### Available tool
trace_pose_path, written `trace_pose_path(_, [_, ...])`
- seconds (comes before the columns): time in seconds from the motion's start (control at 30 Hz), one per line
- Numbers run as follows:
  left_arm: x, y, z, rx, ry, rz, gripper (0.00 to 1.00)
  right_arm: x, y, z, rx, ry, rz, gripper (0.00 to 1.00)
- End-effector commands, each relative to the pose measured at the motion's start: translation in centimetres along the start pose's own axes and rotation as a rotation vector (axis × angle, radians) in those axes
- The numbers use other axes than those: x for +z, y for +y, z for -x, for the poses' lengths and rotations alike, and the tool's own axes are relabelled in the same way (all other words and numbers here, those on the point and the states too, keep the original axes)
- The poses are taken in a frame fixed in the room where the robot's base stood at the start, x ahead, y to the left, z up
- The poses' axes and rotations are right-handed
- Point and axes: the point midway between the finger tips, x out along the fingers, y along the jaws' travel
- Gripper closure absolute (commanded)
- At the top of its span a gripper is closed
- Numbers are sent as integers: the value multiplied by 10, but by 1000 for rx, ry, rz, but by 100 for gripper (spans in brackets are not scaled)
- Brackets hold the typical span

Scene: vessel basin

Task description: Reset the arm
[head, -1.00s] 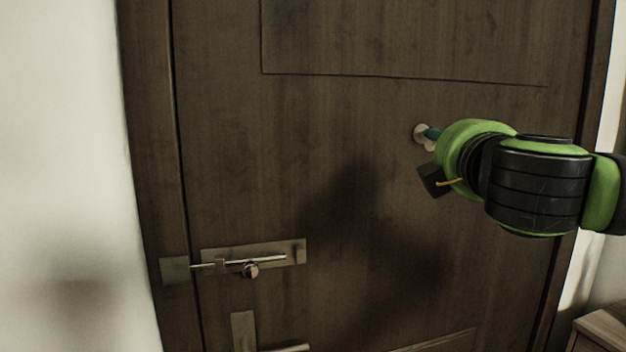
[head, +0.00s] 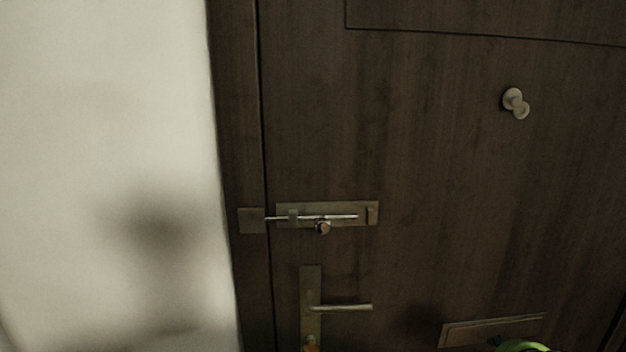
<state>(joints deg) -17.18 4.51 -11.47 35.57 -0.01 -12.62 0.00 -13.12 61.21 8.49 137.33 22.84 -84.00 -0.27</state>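Neither gripper shows in the head view. Only a small green piece of my arm (head: 522,345) shows at the bottom edge, right of the middle. A dark brown wooden door (head: 440,180) fills most of the view and looks shut. On it is a round metal peephole (head: 515,102) at the upper right, with its small round cover hanging at its lower right. A slide bolt (head: 325,217) with a round knob sits near the door's left edge, its rod reaching the plate on the frame. A lever handle (head: 340,307) is below it.
A pale wall (head: 100,120) lies left of the dark door frame (head: 240,150). A flat slot plate (head: 490,330) is low on the door. The space before the upper door is clear.

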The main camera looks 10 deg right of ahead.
Motion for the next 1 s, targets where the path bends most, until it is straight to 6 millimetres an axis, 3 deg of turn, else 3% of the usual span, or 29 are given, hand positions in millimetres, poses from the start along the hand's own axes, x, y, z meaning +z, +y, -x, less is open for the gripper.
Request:
trace_pose_path(0.03, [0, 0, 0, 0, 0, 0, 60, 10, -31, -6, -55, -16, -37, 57])
trace_pose_path(0.17, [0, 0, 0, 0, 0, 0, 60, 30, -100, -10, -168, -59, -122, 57])
trace_pose_path(0.3, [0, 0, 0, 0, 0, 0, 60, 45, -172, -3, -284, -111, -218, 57])
trace_pose_path(0.5, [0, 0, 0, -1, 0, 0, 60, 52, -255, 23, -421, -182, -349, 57])
trace_pose_path(0.77, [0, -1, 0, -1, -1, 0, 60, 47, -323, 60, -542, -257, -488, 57])
trace_pose_path(1.0, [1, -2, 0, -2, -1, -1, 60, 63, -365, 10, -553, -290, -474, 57])
